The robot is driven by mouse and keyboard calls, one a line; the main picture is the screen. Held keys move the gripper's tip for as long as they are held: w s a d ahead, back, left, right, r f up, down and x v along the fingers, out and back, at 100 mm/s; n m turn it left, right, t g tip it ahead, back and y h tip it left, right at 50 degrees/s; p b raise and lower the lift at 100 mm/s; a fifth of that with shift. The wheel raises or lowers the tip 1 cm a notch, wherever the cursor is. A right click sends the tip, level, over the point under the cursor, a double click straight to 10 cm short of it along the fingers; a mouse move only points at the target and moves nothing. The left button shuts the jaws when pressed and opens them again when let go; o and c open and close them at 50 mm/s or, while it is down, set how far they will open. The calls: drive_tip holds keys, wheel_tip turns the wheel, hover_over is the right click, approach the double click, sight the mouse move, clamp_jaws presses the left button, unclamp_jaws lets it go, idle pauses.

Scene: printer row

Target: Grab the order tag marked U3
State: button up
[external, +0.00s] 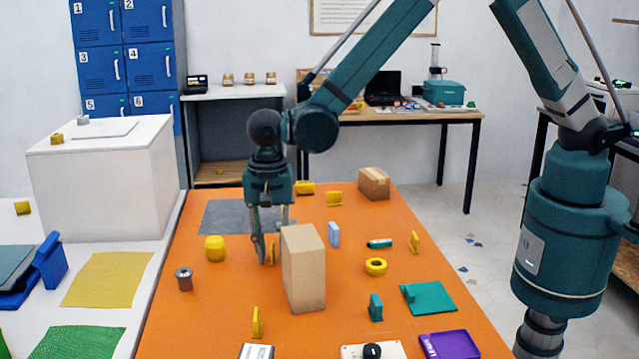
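Several small upright yellow pieces stand on the orange table; they may be tags, but no U3 mark is legible on any. Others are a front piece (257,322), a right piece (414,242) and two at the back, one nearer (334,199) and one farther (305,187). My gripper (273,243) points down just left of and behind the box. Its fingers look apart, with the yellow piece between them in the picture; the right fingertip is hidden by the box.
The tall cardboard box (304,268) stands close by my gripper. A grey mat (222,216) is behind.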

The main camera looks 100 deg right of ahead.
sight(271, 246)
idle(0.4)
clamp_jaws()
drive_tip(key=shift+r, duration=0.15)
drive_tip(key=shift+r+p, duration=0.55)
drive_tip(key=shift+r, duration=4.3)
